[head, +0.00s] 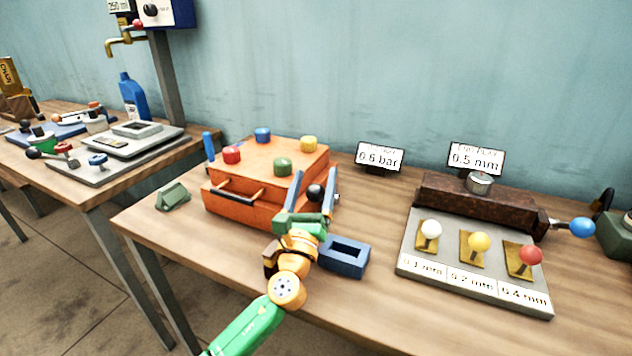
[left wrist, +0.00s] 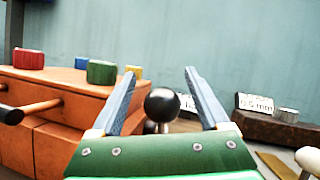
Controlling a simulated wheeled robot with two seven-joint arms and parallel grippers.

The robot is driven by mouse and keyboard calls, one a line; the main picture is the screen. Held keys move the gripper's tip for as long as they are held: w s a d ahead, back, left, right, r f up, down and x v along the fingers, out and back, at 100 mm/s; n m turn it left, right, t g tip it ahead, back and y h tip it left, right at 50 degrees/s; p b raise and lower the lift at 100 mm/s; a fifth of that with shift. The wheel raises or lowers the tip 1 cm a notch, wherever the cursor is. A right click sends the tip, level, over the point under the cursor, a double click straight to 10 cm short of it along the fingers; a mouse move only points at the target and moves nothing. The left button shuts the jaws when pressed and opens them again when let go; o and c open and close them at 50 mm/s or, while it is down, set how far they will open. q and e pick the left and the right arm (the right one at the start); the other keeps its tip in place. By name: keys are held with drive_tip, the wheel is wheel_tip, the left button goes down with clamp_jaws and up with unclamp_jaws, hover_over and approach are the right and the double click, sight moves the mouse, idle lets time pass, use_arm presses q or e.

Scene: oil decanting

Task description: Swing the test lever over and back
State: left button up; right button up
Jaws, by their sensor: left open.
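A black ball knob (head: 315,193) on a short stem stands at the right side of the orange box (head: 222,205). A lever with a blue ball (head: 583,227) sticks out at the right end of the brown block. No label shows which one is the test lever. My left gripper (head: 314,176) is open, with its fingers on either side of the black knob. In the left wrist view the black knob (left wrist: 162,105) shows between the open fingers, with a gap on each side. The foot of its stem is hidden by the gripper. My right gripper is not in view.
A blue open-topped block (head: 346,258) sits just right of my left wrist. A grey panel (head: 408,262) with white, yellow and red knobs lies to the right. Displays reading 0.6 bar (head: 380,157) and 0.5 mm (head: 476,158) stand behind.

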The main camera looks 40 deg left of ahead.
use_arm(q)
drive_tip(key=shift+s, duration=0.15)
drive_tip(key=shift+f, duration=0.25)
drive_tip(key=b+v, duration=0.2)
drive_tip(key=v, duration=0.4)
drive_tip(key=shift+s+d, duration=0.1)
drive_tip(key=shift+s, duration=0.05)
drive_tip(key=shift+s+d, duration=0.15)
drive_tip(key=shift+s, duration=0.1)
